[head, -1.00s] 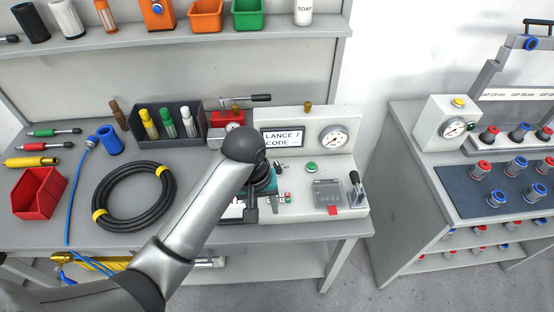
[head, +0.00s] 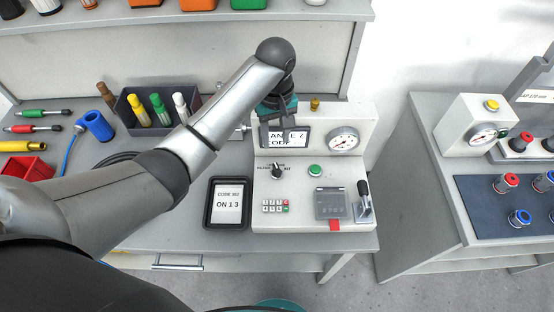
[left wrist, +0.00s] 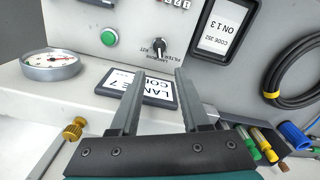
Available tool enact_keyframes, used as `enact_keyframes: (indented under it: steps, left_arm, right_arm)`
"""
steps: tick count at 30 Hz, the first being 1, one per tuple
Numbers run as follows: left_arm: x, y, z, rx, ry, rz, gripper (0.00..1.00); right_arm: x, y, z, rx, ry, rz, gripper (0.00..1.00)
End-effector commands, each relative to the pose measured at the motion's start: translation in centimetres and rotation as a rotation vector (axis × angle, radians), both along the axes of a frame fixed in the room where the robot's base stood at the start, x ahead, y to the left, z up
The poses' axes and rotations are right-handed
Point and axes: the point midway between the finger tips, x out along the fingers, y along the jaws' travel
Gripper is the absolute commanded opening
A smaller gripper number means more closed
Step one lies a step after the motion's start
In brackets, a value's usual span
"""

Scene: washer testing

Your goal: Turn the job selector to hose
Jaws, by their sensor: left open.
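The job selector (head: 277,172) is a small black knob on the sloping top of the grey test panel (head: 330,185). Small labels surround it; "KIT" is legible, and which label it points to I cannot tell. In the left wrist view the knob (left wrist: 158,46) lies beyond the fingertips, apart from them. My left gripper (head: 284,138) is open and empty, above and behind the knob, in front of the display (head: 297,146), which it partly hides. Its two fingers also show in the left wrist view (left wrist: 158,78). My right gripper is not in view.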

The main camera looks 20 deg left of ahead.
Motion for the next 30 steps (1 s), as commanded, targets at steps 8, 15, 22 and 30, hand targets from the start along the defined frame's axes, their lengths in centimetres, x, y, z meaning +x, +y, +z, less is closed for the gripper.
enact_keyframes:
  steps: [8,15,22,30]
  left_arm:
    - [-0.1,0.0,-6.5,0.002,0.004,-0.001,0.46]
    - [-0.1,0.0,-10.4,0.001,0.002,-0.001,0.46]
    - [0.0,0.0,-11.7,0.000,-0.001,-0.003,0.46]
    - [0.0,0.0,-11.7,0.000,-0.001,-0.002,0.45]
  right_arm:
    - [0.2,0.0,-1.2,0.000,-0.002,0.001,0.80]
    - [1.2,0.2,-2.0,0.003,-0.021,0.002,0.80]
    - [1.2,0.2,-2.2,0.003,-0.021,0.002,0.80]
    - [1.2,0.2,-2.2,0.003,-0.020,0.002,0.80]
